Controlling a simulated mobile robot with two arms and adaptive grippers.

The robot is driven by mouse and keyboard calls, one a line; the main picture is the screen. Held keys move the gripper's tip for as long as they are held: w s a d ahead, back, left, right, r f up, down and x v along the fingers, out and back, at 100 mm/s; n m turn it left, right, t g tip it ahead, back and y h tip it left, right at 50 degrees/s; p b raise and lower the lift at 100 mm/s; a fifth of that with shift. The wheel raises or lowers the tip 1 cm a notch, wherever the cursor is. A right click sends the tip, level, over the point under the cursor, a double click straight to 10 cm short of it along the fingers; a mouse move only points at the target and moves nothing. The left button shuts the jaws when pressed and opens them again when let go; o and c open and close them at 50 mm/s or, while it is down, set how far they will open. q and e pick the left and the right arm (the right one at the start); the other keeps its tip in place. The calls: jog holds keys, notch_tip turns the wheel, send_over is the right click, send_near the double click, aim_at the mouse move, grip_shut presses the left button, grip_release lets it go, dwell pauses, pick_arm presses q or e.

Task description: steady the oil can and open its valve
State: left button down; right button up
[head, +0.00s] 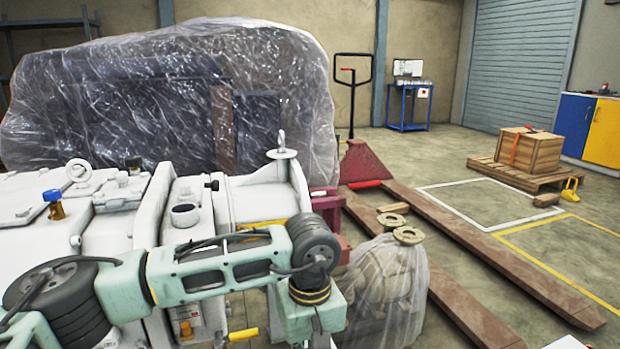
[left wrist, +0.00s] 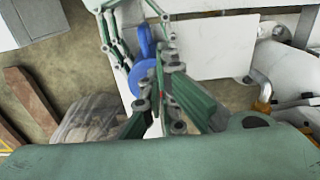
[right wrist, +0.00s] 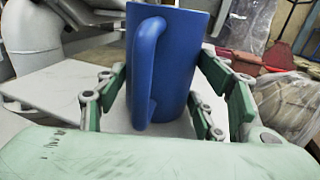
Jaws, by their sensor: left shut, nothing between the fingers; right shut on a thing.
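A blue can (right wrist: 176,65) with a side handle fills the middle of the right wrist view. My right gripper (right wrist: 160,90) has its fingers on both sides of it and is shut on it. The can stands upright in that view. In the left wrist view, parts of the blue can (left wrist: 146,78) show just beside my left gripper (left wrist: 165,88), whose fingers are closed together and empty. Whether they touch the can is unclear. I cannot make out a valve on the can. Neither gripper's fingers show in the head view.
A white machine (head: 245,200) with pipes and a brass fitting with a blue knob (head: 53,204) stands under my arm. A plastic-wrapped part (head: 388,285) and a pallet jack (head: 450,240) are at its right. Open floor lies beyond.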

pick_arm(q)
jog(key=shift+a+f, duration=0.1)
jog(key=shift+f, duration=0.8)
